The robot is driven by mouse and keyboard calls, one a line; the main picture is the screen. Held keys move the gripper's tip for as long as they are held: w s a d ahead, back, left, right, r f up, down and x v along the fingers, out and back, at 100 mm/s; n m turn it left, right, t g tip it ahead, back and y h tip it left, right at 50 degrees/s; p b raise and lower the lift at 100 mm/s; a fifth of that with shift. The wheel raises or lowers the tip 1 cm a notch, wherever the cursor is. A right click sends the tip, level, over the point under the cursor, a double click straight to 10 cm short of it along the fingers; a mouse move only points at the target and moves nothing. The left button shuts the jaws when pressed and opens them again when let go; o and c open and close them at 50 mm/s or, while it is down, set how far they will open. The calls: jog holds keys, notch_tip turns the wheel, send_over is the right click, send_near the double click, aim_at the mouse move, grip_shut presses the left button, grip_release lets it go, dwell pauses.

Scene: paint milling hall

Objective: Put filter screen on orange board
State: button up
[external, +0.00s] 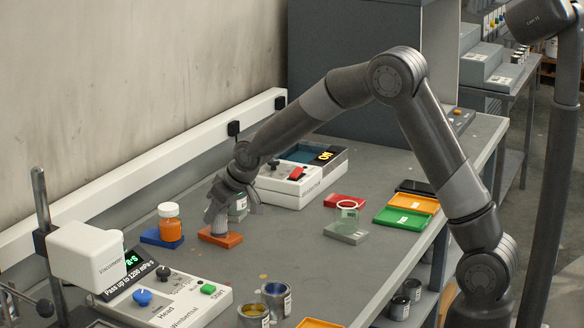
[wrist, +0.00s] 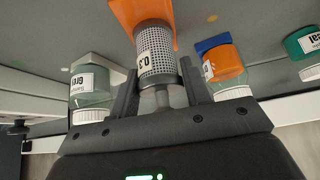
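The filter screen (wrist: 157,55) is a perforated metal cylinder with a white label and a grey stem towards my palm. It is on the orange board (wrist: 140,14), away from one end of it. The external view shows the orange board (external: 231,240) flat on the bench with the screen (external: 212,222) on it. My gripper (wrist: 160,68) is around the screen, one finger on each side. Its fingertips are very close to the screen's sides; I cannot tell whether they touch. The far side of the screen and the contact under it are hidden.
An orange jar (external: 171,231) stands on a blue board (external: 151,238) to the left. A grey-labelled jar (wrist: 91,85) stands close to my gripper. A glass beaker (external: 347,216) stands on a grey board (external: 349,237) to the right. The bench front is partly clear.

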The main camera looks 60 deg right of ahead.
jog(key=o, duration=0.4)
jog(key=shift+c, duration=0.2)
jog(key=shift+r, duration=0.15)
jog(key=s+f+v, duration=0.1)
jog(key=v, duration=0.9)
jog(key=s+a+f+v, duration=0.1)
jog(key=s+v, duration=0.1)
jog(key=v, duration=0.7)
jog(key=s+a+r, duration=0.1)
jog(key=s, duration=1.3)
jog(key=s+a+n+g, duration=0.1)
jog(key=s, duration=1.4)
jog(key=shift+s+a+r+y, duration=0.35)
jog(key=shift+r+y, duration=0.05)
